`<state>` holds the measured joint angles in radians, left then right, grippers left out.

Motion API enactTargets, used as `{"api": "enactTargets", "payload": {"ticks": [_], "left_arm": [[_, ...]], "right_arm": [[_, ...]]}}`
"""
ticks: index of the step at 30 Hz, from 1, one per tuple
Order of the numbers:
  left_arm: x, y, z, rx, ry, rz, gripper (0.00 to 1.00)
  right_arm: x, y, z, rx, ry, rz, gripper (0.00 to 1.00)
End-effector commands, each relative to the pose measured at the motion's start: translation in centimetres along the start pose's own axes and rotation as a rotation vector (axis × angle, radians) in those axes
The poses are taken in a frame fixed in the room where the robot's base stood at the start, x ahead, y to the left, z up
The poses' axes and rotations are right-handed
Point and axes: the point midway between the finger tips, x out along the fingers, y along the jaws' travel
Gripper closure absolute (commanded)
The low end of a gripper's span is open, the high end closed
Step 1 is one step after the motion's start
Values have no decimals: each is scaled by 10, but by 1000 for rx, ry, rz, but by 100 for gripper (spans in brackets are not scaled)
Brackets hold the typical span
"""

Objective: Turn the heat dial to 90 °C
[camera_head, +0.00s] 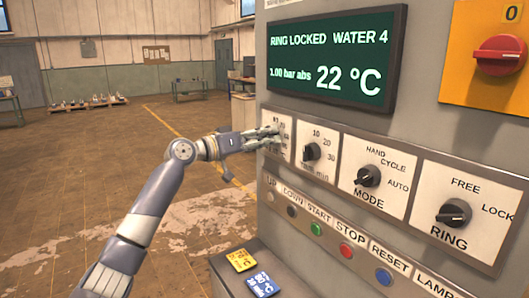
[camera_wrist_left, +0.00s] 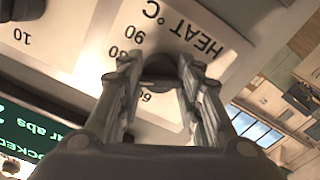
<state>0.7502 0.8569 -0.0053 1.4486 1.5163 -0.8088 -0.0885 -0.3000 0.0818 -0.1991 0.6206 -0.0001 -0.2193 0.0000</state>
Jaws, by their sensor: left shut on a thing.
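The heat dial (camera_wrist_left: 160,70) is a dark knob on a white plate lettered HEAT °C, with 90, 80 and 60 readable in the left wrist view. My left gripper (camera_wrist_left: 158,62) is shut on the knob, one finger on each side. In the head view, my left gripper (camera_head: 270,138) reaches from the left to the heat plate (camera_head: 285,125) and hides the knob. Where the dial's pointer stands is hidden. The display (camera_head: 335,62) reads RING LOCKED, WATER 4, 1.00 bar abs and 22 °C. My right gripper is not in view.
A minutes dial (camera_head: 311,152) sits right beside the heat plate, then the MODE dial (camera_head: 367,176) and RING dial (camera_head: 454,213). Below runs a row of push buttons, including green START (camera_head: 317,229) and red STOP (camera_head: 346,250). A red switch (camera_head: 499,55) is upper right. Open floor lies left.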

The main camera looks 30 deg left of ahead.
Motion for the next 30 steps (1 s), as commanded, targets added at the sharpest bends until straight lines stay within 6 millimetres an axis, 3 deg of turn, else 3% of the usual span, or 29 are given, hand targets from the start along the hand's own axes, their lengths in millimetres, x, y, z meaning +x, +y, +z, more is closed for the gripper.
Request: {"api": "enactTargets", "payload": {"ticks": [1,12,30], "left_arm": [[0,-3,6,47,2,1,91],[0,-3,4,398,0,0,91],[1,-2,1,883,-2,0,91]], "right_arm": [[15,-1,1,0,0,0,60],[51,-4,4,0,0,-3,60],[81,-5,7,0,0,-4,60]]}}
